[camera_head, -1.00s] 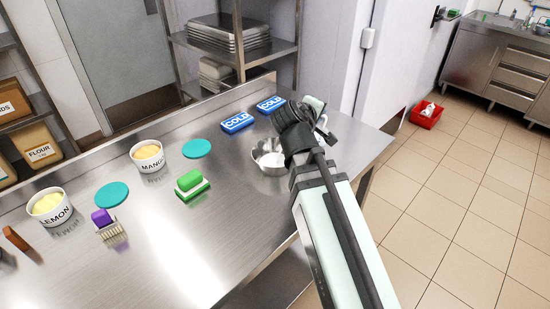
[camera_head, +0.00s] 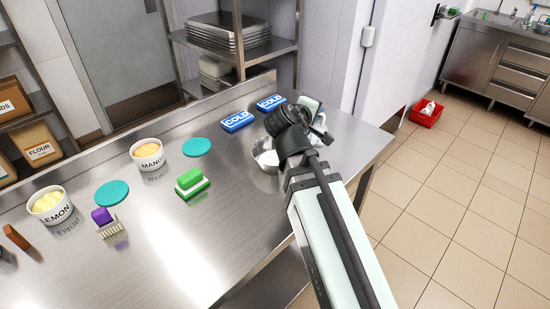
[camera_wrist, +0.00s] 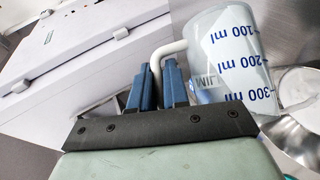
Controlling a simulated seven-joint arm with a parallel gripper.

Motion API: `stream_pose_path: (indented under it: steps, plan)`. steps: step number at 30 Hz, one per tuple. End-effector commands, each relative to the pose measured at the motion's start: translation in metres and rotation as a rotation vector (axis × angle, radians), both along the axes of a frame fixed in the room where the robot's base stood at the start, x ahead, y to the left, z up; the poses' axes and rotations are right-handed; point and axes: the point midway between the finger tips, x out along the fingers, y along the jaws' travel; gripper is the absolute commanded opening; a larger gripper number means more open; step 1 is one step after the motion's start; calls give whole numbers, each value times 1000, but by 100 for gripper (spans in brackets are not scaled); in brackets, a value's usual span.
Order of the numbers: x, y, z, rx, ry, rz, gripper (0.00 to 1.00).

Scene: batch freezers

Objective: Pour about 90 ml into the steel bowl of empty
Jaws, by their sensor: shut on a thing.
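The steel bowl (camera_head: 264,158) stands on the steel counter, partly hidden behind my arm in the head view. It also shows at the right edge of the wrist view (camera_wrist: 296,137). My gripper (camera_wrist: 163,84) is shut on the handle of a clear measuring jug (camera_wrist: 222,60) with blue ml marks and a partly readable label. In the head view the jug (camera_head: 318,117) is mostly hidden behind my wrist, above and right of the bowl. I cannot see its mouth or tell how much liquid it holds.
Two blue cold packs (camera_head: 238,121) lie behind the bowl. The counter's front middle is clear.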

Motion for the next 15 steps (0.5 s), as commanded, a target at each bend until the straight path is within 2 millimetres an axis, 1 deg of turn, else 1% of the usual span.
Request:
stream_pose_path:
  steps: [4,10,15]
  plan:
    - [0,-1,1,9,0,0,0]
    - [3,-14,3,140,23,-4,0]
    - [4,-24,-12,267,49,-4,0]
